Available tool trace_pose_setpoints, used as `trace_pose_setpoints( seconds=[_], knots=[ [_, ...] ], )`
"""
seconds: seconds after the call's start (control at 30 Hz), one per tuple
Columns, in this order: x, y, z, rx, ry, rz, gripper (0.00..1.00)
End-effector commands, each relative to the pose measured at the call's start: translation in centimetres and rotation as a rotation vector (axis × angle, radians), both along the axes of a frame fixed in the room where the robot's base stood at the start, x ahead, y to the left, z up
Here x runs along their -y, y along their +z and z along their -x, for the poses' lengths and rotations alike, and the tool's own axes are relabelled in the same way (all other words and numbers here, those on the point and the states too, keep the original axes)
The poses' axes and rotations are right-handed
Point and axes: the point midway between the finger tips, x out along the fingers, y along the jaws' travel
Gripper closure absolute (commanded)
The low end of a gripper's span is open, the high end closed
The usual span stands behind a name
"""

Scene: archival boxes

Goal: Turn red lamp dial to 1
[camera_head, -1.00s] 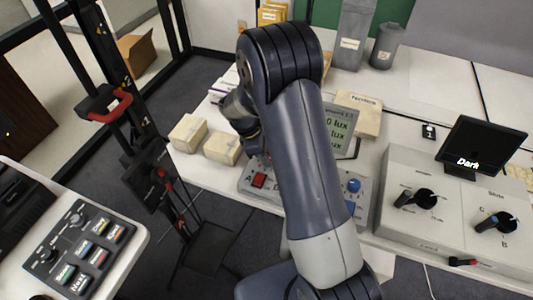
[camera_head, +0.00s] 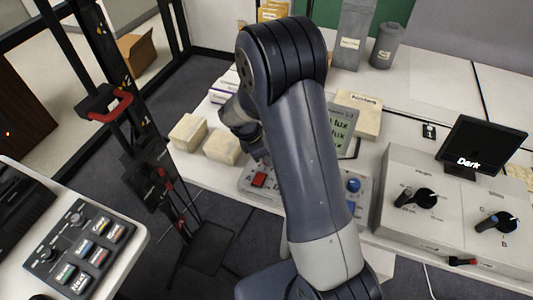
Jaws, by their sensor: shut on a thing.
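A grey control panel (camera_head: 246,192) lies on the white bench behind my arm. No red lamp dial can be made out; the middle of the panel is hidden behind my forearm. My wrist shows left of the forearm, just above the panel's left part. My gripper and its fingertips are hidden behind the arm, so what they touch cannot be seen. A lux display (camera_head: 342,127) stands behind the panel, partly covered by my arm.
Two cream boxes (camera_head: 222,147) sit left of the panel. At right stands a grey console (camera_head: 407,229) with dark knobs and a screen (camera_head: 481,147) reading "Dark". A button panel (camera_head: 80,248) lies at lower left. A black frame with a red handle (camera_head: 110,106) stands at left.

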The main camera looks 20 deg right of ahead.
Motion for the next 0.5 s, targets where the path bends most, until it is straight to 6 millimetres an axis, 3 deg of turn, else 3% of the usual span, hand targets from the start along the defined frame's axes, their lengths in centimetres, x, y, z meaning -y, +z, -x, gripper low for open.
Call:
trace_pose_setpoints(
  seconds=[0.1, 0.13, 0.37, 0.5],
  knots=[
    [-0.01, -0.05, 0.0, -0.001, 0.002, 0.0, 0.9],
    [-0.01, -0.05, 0.0, -0.001, 0.002, 0.0, 0.66],
    [0.0, -0.03, 0.01, -0.001, 0.0, 0.0, 0.47],
    [0.01, -0.02, 0.01, -0.001, 0.0, 0.0, 0.45]
  ],
)
